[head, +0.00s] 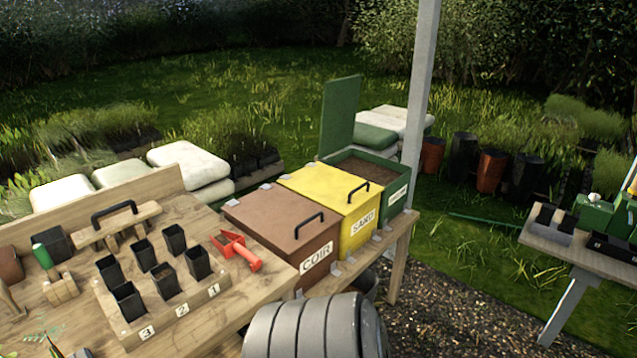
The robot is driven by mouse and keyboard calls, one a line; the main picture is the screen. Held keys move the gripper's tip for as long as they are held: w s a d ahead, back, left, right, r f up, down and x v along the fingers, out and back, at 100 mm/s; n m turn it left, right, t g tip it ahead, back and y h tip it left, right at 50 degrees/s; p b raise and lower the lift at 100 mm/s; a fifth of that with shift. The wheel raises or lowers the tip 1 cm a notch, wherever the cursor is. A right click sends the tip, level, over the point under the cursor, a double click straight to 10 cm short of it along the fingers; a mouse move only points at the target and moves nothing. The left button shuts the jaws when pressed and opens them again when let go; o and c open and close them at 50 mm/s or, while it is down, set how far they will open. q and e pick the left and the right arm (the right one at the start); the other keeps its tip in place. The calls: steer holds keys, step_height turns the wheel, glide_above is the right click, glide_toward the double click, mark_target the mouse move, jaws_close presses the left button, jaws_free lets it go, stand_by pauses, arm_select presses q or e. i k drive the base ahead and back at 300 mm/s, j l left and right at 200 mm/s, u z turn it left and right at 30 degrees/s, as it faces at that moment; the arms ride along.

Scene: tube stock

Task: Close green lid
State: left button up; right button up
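The green lid (341,115) stands open, upright at the back left edge of the green bin (401,192). The green bin is filled with brown soil-like material and has a white label on its front, too small to read. It is the far right bin of a row of three. Neither of my grippers shows in this view. A grey ribbed, rounded part at the bottom middle looks like a link of my own arm.
The yellow SAND bin (330,196) and brown COIR bin (280,222) beside it have shut lids with black handles. A white post (421,90) rises right by the green bin. Black pots in a wooden tray (160,325) and a red tool (237,249) are at left.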

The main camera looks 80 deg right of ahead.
mark_target(340, 97)
steer(key=i+l+z, duration=0.15)
steer(key=z, duration=0.2)
steer(key=i+l+z, duration=0.15)
steer(key=z, duration=0.2)
steer(key=i+l+z, duration=0.2)
steer(key=z, duration=0.15)
